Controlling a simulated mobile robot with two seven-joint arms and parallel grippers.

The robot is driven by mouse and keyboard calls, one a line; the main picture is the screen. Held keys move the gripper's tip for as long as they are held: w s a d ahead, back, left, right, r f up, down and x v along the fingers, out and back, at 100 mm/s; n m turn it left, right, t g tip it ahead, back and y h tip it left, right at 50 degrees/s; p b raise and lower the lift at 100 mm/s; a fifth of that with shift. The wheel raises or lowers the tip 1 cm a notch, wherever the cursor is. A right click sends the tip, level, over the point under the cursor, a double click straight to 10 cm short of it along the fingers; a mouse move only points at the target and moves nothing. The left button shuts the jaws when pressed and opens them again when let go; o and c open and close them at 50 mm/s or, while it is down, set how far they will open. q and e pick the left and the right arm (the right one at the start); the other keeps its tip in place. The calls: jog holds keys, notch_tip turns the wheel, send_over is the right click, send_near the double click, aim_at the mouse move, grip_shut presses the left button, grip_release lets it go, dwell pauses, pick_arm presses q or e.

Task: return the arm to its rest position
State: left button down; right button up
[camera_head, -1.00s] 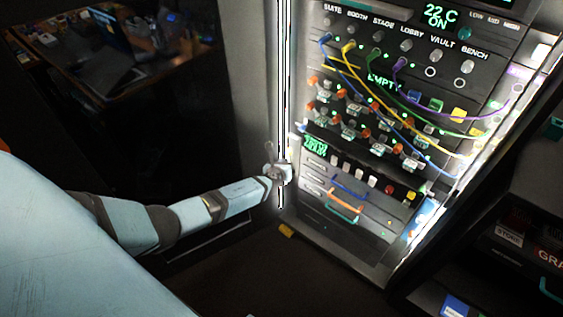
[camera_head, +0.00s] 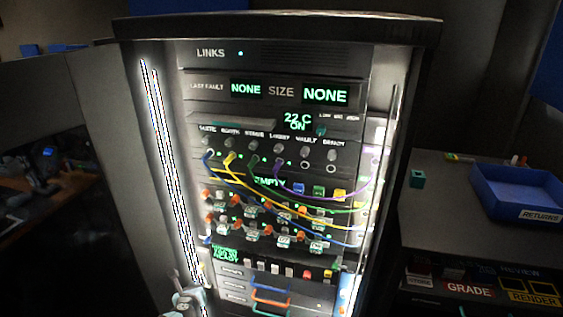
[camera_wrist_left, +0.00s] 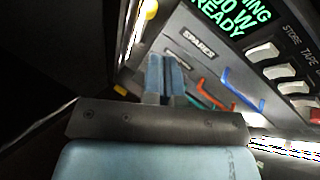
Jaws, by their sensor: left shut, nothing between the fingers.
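My left gripper (camera_head: 183,294) shows at the bottom of the head view, just in front of the lower left edge of the equipment rack (camera_head: 320,62). In the left wrist view its two blue-grey fingers (camera_wrist_left: 164,76) are together with nothing between them. They point toward the rack's lower drawers, and I cannot tell the exact gap. Most of the left arm is below the head view. My right gripper is not in view.
Blue and orange handles (camera_head: 270,290) stick out from the rack's lower front. Coloured cables (camera_head: 300,196) hang across its middle. A bright light strip (camera_head: 172,170) runs down its left side. A blue tray marked RETURNS (camera_head: 515,192) stands on the counter at right.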

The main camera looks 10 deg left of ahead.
pick_arm(q)
jog(key=s+d+r+n+g+h+p, duration=0.25)
jog(key=s+d+n+h+p, duration=0.2)
jog(key=s+d+n, duration=1.2)
jog(key=s+d+r+n+h+p, duration=0.2)
jog(key=s+d+r+n+p, duration=0.1)
jog(key=s+r+n, duration=0.8)
jog(key=s+d+r+t, duration=0.1)
jog(key=s+r, duration=0.1)
jog(key=s, duration=0.3)
jog(key=shift+s+r, duration=0.25)
jog(key=shift+s, duration=0.1)
jog(key=shift+a, duration=0.1)
